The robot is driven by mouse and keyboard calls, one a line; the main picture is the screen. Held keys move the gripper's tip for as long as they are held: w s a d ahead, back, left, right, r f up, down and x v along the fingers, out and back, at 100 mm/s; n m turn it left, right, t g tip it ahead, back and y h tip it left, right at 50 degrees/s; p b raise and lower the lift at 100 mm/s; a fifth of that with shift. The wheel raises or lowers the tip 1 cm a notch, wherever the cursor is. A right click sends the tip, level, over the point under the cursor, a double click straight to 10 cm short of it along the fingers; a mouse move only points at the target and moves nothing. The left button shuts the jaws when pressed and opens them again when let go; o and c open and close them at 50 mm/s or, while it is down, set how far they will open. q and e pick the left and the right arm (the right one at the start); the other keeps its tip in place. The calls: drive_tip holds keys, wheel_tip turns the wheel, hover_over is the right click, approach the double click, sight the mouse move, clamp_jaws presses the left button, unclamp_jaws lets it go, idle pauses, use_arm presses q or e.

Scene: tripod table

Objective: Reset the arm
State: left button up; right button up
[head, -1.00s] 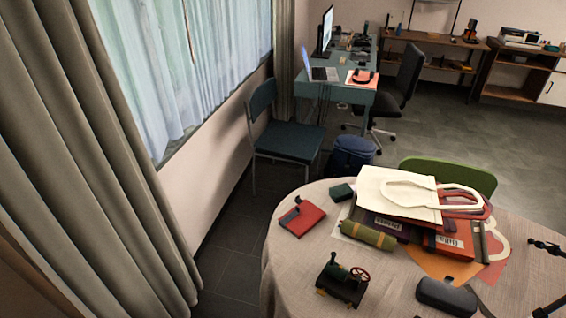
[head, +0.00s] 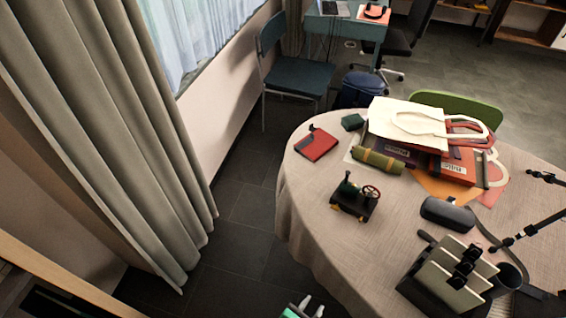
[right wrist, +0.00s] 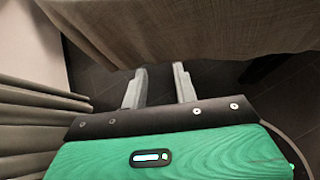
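My right gripper (head: 314,303) shows at the bottom edge of the head view, with a green body and two pale fingers. It is beside the table, left of and below the cloth's hanging edge. In the right wrist view its fingers (right wrist: 160,72) stand apart with nothing between them, and dark floor and the tablecloth lie beyond. My left gripper is not in view.
The round table (head: 305,185) has a beige cloth. On it are a small steam engine model (head: 354,198), a red notebook (head: 316,146), stacked bags (head: 405,120), a dark case (head: 447,213) and a file holder (head: 450,275). Curtains (head: 120,130) hang left; dark floor lies between.

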drive_tip(key=s+d+f+m+g+y, duration=0.2)
drive_tip(key=s+d+f+m+g, duration=0.15)
drive_tip(key=f, duration=0.75)
drive_tip(key=s+d+f+m+g+y, duration=0.1)
drive_tip(key=s+d+f+m+g, duration=0.25)
drive_tip(key=f, duration=0.65)
drive_tip(key=s+d+f+m+y, duration=0.1)
drive_tip(key=s+d+f+m, duration=0.4)
drive_tip(key=m, duration=0.4)
drive_tip(key=s+d+f+m+g+y, duration=0.1)
drive_tip(key=s+d+f+m, duration=0.5)
drive_tip(key=s+f+m, duration=0.2)
drive_tip(key=shift+s+d+f+m+y, duration=0.25)
drive_tip(key=shift+s+m+y, duration=0.15)
drive_tip(key=shift+s+m, duration=0.5)
drive_tip(key=shift+s+a, duration=0.1)
drive_tip(key=shift+s, duration=0.05)
